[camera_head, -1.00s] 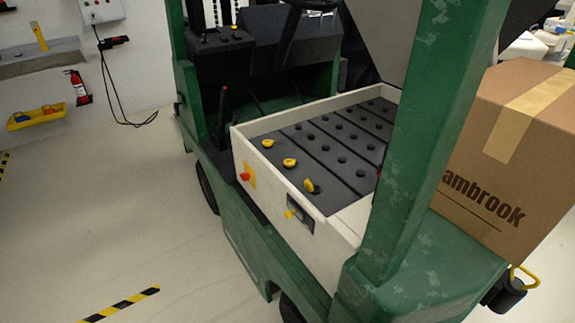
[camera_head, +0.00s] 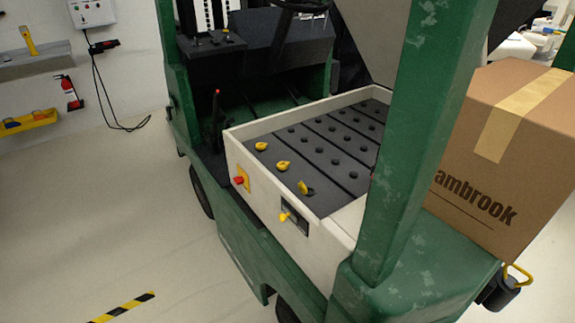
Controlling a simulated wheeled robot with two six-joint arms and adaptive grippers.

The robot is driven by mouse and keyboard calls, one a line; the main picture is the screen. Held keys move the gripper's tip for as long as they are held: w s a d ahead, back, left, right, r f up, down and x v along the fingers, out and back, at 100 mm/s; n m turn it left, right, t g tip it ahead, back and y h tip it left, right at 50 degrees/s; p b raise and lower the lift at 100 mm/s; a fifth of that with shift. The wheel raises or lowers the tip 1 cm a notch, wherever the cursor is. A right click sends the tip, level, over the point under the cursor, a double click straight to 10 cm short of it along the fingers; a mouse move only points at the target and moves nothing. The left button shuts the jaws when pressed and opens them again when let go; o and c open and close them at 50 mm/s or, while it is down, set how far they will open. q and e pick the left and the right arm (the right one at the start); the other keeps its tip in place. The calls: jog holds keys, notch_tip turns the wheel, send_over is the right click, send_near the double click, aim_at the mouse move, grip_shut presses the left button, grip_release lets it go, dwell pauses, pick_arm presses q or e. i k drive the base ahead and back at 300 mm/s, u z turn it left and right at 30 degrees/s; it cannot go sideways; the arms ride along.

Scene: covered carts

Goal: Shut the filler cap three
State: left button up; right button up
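Three yellow filler caps show on the dark battery top in the head view. The far cap (camera_head: 261,146) and the middle cap (camera_head: 283,166) look low against the surface. The near cap (camera_head: 304,188) is tilted up, with a dark spot beside it. I cannot tell from the picture which one is numbered three. The caps sit in the cream battery case (camera_head: 240,168) of a green forklift-like cart. Neither of my grippers is in view.
A green post (camera_head: 415,140) stands right of the battery. A cardboard box (camera_head: 508,150) rests behind it on the cart. A red knob (camera_head: 239,180) and yellow connector (camera_head: 284,216) stick out of the case side.

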aim_at(303, 188)
jog(key=u, duration=1)
jog(key=k, duration=1.3)
jog(key=u, duration=0.85)
jog(key=i, duration=1.45)
jog(key=z, duration=0.65)
jog(key=i, duration=1.4)
jog(key=z, duration=1.75)
jog(key=i, duration=1)
jog(key=z, duration=0.95)
